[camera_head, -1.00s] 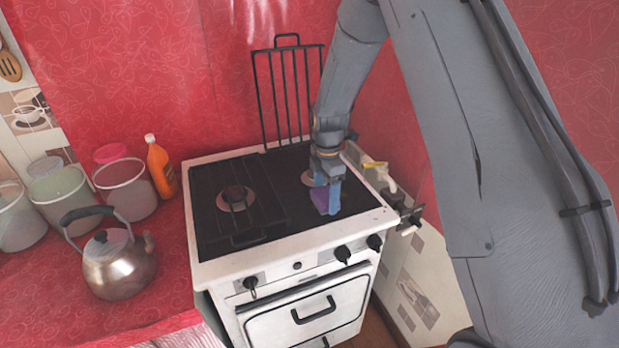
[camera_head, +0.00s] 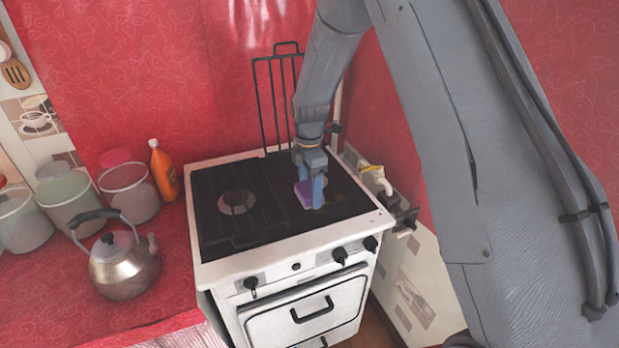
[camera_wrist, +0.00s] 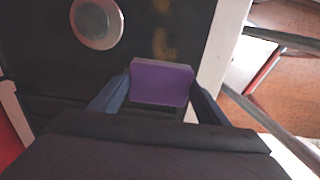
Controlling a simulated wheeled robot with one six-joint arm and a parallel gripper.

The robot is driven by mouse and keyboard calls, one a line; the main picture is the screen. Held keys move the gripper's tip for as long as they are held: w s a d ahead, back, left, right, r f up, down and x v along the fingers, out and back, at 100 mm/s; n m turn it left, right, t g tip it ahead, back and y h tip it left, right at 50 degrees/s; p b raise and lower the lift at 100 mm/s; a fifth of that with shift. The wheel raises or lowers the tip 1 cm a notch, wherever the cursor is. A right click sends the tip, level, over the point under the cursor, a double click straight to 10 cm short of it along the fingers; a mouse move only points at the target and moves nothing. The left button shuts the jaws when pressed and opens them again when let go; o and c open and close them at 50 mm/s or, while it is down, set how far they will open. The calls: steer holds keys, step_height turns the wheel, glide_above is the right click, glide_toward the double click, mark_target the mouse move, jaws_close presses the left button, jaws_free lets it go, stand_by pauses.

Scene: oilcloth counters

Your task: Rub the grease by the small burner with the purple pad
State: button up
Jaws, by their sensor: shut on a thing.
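My gripper (camera_head: 311,190) is shut on the purple pad (camera_head: 303,194) over the right half of the black hob. The pad also shows between the fingers in the wrist view (camera_wrist: 161,83). The small burner (camera_wrist: 97,22) is a pale round disc at upper left of the wrist view; in the head view my gripper mostly hides it. Brownish-yellow grease (camera_wrist: 163,43) lies on the black surface to the right of the burner, just beyond the pad in the wrist view. I cannot tell whether the pad touches the hob.
The white stove (camera_head: 296,240) has a black grate over its left burner (camera_head: 237,202) and a raised rack (camera_head: 277,100) behind. A metal kettle (camera_head: 123,266), an orange bottle (camera_head: 164,172) and several canisters stand on the red counter at left. A pale pipe fitting (camera_head: 376,180) is at right.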

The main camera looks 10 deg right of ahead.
steer(key=shift+r+p, duration=0.65)
steer(key=shift+r, duration=0.9)
